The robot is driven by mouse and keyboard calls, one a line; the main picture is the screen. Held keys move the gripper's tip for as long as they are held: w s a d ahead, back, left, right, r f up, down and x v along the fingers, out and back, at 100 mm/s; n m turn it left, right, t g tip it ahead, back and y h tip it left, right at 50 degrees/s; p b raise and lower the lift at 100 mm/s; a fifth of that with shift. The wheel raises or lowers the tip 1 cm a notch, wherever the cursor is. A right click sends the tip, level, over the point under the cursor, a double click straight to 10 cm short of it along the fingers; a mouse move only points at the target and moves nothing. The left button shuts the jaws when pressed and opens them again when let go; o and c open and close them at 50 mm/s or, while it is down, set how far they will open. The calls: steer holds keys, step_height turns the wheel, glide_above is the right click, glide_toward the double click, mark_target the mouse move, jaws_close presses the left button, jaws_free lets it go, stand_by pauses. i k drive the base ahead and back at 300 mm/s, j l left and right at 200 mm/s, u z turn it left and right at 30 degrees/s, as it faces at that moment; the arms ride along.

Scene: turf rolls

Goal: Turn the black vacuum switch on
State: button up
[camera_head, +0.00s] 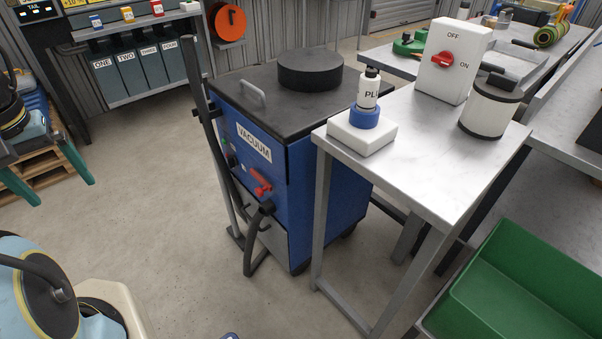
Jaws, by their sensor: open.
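The vacuum (330,190) is a blue cabinet with a dark top, standing on the floor mid-view with a "VACUUM" label on its front. A small black switch-like part (230,159) sits on the front panel, left of a red lever (262,188). It is too small to tell its setting, and a dark upright post and hose partly cover the panel's left side. My gripper (62,191) is at the left edge, its two teal fingers spread and pointing down, with nothing seen between them. It is well left of the vacuum and apart from it.
A dark hose (250,245) hangs before the cabinet's front. A metal table (425,150) to the right carries a white box (455,60) with a red OFF/ON knob. A green bin (520,290) is at lower right. A pallet (50,155) stands behind my gripper. Floor left of the vacuum is clear.

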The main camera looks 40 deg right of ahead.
mark_target(232, 161)
steer(key=i+j, duration=0.15)
steer(key=j, duration=0.25)
steer(key=i+j+u, duration=0.1)
steer(key=j, duration=0.3)
steer(key=i+j, duration=0.25)
steer(key=j, duration=0.15)
